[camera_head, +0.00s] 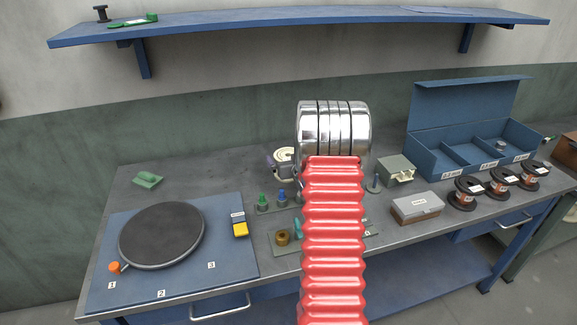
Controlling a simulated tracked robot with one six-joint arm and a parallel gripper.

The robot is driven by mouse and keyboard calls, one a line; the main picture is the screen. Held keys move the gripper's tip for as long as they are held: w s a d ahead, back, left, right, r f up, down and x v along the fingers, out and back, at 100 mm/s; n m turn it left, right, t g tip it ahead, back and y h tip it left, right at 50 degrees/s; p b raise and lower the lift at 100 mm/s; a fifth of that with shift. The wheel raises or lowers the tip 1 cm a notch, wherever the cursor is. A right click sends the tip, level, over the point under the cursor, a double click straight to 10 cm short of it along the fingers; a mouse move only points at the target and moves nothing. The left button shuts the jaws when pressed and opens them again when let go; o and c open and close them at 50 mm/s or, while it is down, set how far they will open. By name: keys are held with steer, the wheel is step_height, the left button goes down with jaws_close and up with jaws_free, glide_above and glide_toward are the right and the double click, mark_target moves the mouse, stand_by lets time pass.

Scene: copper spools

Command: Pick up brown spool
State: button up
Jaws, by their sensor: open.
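Three small spools stand in a row at the right of the bench. The near spool (465,194), the middle spool (501,182) and the far spool (532,173) each have dark flanges, a reddish-brown winding and a pale label. Their colours look alike, and I cannot tell which one the task calls brown. My arm, with red bellows and a silver segmented joint, rises through the middle of the picture, left of the spools and apart from them in the picture. My gripper's fingers do not show.
A blue open bin (425,160) with labelled compartments stands behind the spools. A grey-brown box (416,208) is left of them. A blue board (100,270) with a round dark plate (162,238) lies left. A blue shelf (300,19) hangs above. My arm hides the bench's middle.

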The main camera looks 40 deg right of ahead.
steer(key=shift+c, duration=0.5)
steer(key=c, duration=1.3)
steer(key=shift+o, duration=0.2)
steer(key=shift+r, duration=0.15)
step_height(320, 180, up, 10)
steer(key=shift+f, duration=0.1)
